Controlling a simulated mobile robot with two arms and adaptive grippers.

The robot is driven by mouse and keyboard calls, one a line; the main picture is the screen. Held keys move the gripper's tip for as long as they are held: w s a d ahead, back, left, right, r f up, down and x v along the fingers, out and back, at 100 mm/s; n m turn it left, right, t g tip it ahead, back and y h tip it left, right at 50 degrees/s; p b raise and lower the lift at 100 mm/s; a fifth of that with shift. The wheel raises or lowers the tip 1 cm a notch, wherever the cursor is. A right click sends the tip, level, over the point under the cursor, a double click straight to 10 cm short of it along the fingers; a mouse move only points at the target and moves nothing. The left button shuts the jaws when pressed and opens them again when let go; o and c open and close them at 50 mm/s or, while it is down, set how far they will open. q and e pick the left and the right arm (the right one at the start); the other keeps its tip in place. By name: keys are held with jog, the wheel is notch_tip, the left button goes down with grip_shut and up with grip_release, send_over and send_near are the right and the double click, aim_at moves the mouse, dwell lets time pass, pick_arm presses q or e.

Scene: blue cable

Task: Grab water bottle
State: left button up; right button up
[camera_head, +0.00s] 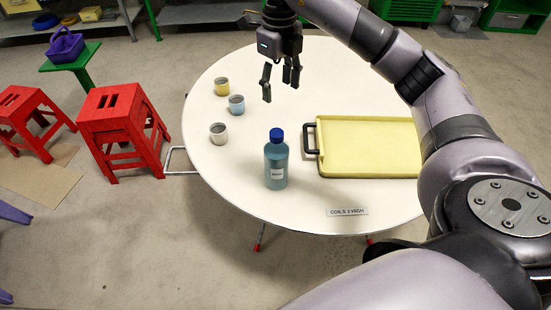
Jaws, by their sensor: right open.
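The water bottle (276,168) is teal with a blue cap and a small white label. It stands upright near the front of the round white table (300,214), left of the yellow tray. My right gripper (280,90) hangs above the far part of the table, fingers pointing down. It is open and empty, apart from the bottle and farther back than it. My left gripper is not in view.
Three cups, yellow (221,87), blue (236,104) and white (218,133), stand left of the bottle. A yellow tray (366,172) with a dark handle lies to the right. A label plate (347,212) lies at the front. Red stools (118,122) stand left of the table.

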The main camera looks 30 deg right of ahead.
jog(key=p, duration=0.3)
send_near(277, 132)
notch_tip(277, 132, down, 5)
jog(key=shift+s+f, duration=0.15)
jog(key=shift+f, duration=0.05)
jog(key=shift+f+p, duration=0.3)
jog(key=shift+p, duration=0.2)
notch_tip(277, 132, down, 4)
jog(key=shift+a+r+p, duration=0.1)
jog(key=shift+r+p, duration=0.1)
jog(key=shift+p, duration=0.8)
jog(key=shift+f, duration=0.55)
jog(key=shift+c, duration=0.5)
grip_shut()
jog(key=shift+w+r, duration=0.1)
jog(key=shift+w, duration=0.1)
